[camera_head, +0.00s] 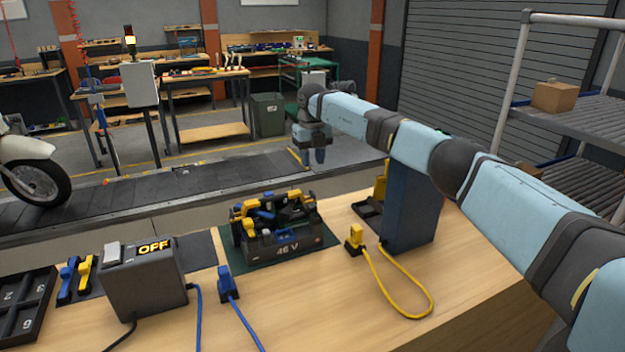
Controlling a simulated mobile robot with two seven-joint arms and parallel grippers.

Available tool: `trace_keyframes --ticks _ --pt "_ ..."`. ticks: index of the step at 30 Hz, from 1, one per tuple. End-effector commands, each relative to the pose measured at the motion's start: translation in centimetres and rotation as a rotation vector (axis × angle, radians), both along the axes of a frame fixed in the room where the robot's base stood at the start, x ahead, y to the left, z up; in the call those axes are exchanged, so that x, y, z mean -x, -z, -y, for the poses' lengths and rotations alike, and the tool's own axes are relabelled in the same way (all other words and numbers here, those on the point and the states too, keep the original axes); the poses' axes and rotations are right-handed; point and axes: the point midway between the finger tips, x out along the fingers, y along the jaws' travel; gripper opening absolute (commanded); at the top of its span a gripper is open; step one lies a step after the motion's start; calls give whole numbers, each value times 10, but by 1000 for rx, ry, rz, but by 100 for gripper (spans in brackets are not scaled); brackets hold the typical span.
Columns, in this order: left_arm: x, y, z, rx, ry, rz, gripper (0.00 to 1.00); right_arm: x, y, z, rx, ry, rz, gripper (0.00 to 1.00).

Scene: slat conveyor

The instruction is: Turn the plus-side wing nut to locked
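My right arm comes in from the right and reaches over the bench. Its gripper end (320,155) is beyond and above the pack, apart from it. My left gripper is out of view.
A grey box (146,285) reading "OFF" stands left of the pack. A blue plug (228,284) and a yellow plug (354,240) with cables lie in front and to the right. A tall blue unit (411,207) stands under my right arm. The conveyor (150,186) runs behind.

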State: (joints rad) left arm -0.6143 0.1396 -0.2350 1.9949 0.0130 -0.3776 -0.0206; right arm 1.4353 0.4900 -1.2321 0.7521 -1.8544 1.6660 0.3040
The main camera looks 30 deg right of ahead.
Motion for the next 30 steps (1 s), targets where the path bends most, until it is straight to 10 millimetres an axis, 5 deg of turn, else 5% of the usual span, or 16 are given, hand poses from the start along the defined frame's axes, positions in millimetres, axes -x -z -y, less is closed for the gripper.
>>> trace_keyframes --ticks 9,30 --pt "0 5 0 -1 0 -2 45 0 -36 0 0 0 -1 33" --pt "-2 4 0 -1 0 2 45 0 -38 0 0 0 -1 33"
